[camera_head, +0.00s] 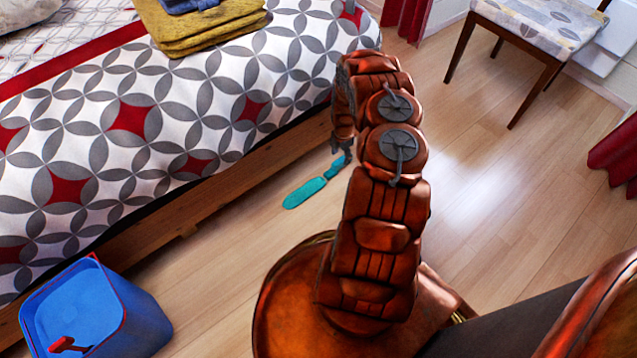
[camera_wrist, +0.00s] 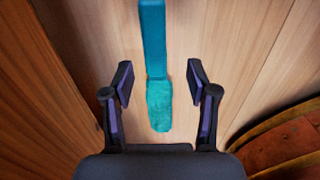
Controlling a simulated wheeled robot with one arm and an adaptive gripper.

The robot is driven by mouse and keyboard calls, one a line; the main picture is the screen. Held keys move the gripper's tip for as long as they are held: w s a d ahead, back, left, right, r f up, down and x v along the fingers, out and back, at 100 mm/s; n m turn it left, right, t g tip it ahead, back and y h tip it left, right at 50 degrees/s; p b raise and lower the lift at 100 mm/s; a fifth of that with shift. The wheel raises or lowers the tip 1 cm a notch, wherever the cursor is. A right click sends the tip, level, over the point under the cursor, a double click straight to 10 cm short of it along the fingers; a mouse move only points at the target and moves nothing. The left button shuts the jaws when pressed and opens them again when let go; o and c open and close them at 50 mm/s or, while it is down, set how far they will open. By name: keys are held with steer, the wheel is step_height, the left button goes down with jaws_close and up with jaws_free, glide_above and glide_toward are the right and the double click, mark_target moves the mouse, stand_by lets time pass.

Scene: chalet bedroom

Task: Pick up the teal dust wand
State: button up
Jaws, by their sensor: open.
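The teal dust wand (camera_head: 313,187) lies on the wooden floor beside the bed, its wide flat end toward the lower left in the head view. Part of it near my gripper (camera_head: 342,150) is hidden behind my arm and fingers. In the wrist view the wand (camera_wrist: 153,45) runs from the top edge down to a fuzzy, rounded end between the fingers. My gripper (camera_wrist: 160,85) is open above it, with one finger on each side. I see no finger touching the wand; the remaining height is hard to tell.
The bed (camera_head: 90,120) with its wooden side rail stands close on the left. A blue bin (camera_head: 140,318) is at the lower left. A chair (camera_head: 515,60) stands at the upper right. Red curtains (camera_head: 615,155) hang at the right. The floor right of my arm is clear.

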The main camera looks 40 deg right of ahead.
mark_target(337, 162)
steer(key=f+b, duration=0.2)
steer(key=f, duration=0.1)
steer(key=a+f+b, duration=0.1)
steer(key=f, duration=0.1)
steer(key=shift+w+a+f, duration=0.1)
steer(key=shift+w, duration=0.2)
steer(key=shift+f, duration=0.4)
jaws_close()
